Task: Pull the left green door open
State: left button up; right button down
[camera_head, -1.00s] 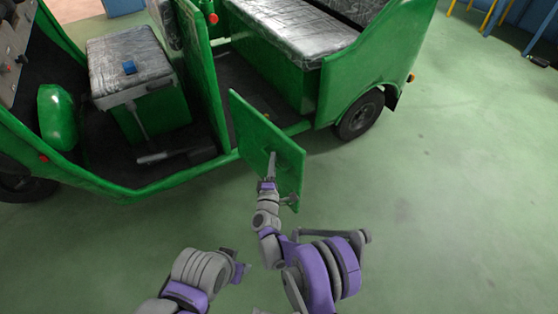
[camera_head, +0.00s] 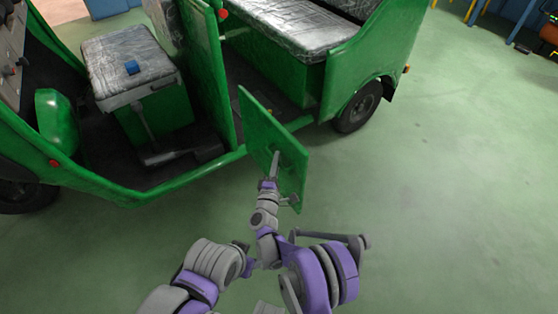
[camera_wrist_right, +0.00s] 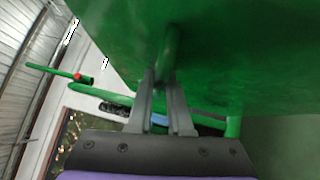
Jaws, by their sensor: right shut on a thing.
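The green door (camera_head: 268,140) of the rickshaw stands swung outward from the vehicle's side, with floor showing beyond its free edge. My right gripper (camera_head: 274,168) is at the lower part of the door's near face. In the right wrist view the door (camera_wrist_right: 230,50) fills the top, and my right gripper (camera_wrist_right: 160,95) is shut on a green handle (camera_wrist_right: 171,48) on it. My left arm (camera_head: 205,270) shows at the bottom, left of the right arm; its fingers are too small to read.
The green rickshaw (camera_head: 225,85) stands behind the door, with a silver front seat (camera_head: 125,60) and a silver rear bench (camera_head: 285,35). Its rear wheel (camera_head: 358,108) is right of the door. The green floor (camera_head: 450,200) at right is clear.

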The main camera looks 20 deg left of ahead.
jog(key=shift+s+a+r, duration=0.1)
jog(key=shift+a, duration=0.1)
jog(key=c, duration=1.1)
grip_release()
jog(key=p+v, duration=0.1)
jog(key=v, duration=0.9)
jog(key=shift+s+d, duration=0.1)
jog(key=shift+s, duration=0.3)
